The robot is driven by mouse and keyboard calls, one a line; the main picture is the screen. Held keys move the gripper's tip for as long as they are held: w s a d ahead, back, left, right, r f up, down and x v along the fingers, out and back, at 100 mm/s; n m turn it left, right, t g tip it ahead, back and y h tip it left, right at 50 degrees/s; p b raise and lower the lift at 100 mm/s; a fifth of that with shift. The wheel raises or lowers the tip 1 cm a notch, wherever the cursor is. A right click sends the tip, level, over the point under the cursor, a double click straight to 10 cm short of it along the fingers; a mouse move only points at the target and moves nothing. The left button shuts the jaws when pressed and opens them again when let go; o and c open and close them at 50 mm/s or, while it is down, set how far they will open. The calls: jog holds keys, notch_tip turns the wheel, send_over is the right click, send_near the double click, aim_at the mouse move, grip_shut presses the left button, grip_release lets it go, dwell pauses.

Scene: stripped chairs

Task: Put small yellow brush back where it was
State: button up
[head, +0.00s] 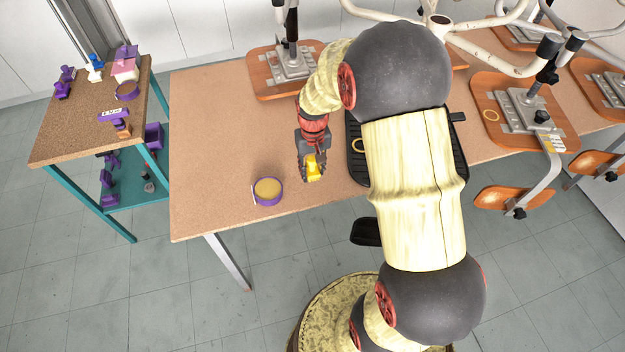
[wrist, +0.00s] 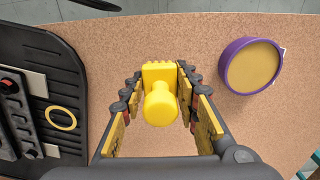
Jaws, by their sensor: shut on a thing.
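The small yellow brush (wrist: 160,95) is between the fingers of my gripper (wrist: 160,82) in the wrist view, with its rounded handle end toward the camera. In the head view, my gripper (head: 313,176) is over the table and shut on the yellow brush (head: 313,166). Whether the brush touches the table top is hard to tell. The brush's lower end is hidden.
A purple-rimmed round container (head: 268,190) stands left of my gripper on the brown table (head: 215,130). A black tray-like object (wrist: 40,70) holding a yellow ring (wrist: 61,118) lies on the other side. A small side table (head: 75,135) with purple items stands far left.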

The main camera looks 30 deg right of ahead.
aim_at(312, 178)
jog(key=shift+f+b, duration=0.65)
jog(key=shift+f, duration=1.5)
jog(key=shift+f, duration=0.15)
jog(key=o, duration=1)
